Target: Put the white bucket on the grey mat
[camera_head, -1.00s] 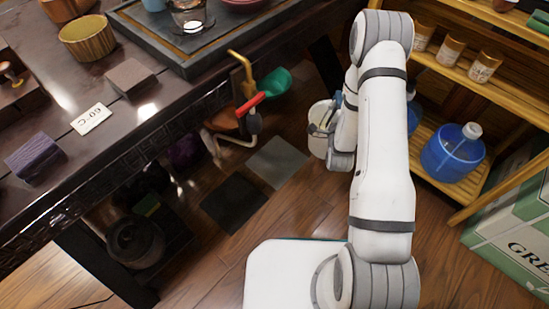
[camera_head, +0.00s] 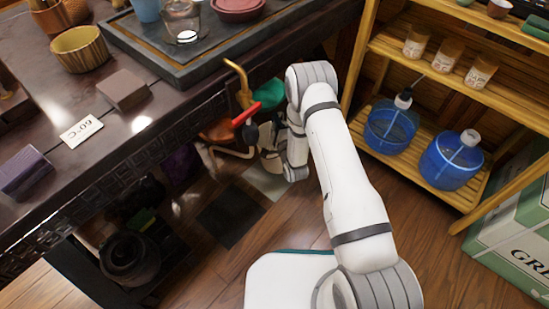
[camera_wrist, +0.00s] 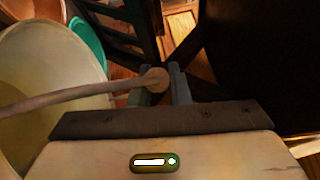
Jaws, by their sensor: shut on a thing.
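The white bucket (camera_wrist: 45,95) fills the left of the wrist view. My gripper (camera_wrist: 158,78) is shut on its handle at the round grip (camera_wrist: 152,80), and the bucket hangs beside the fingers. In the head view the bucket (camera_head: 270,160) is mostly hidden behind my arm, at the far end of the grey mat (camera_head: 264,181). Whether it touches the mat or hangs above it I cannot tell. The mat lies on the floor by the table, partly covered from view, next to a darker mat (camera_head: 230,216).
A dark table (camera_head: 175,95) overhangs the left side. A wooden shelf (camera_head: 425,165) with blue jugs (camera_head: 452,165) is at right. Wooden floor is clear in front of the mats.

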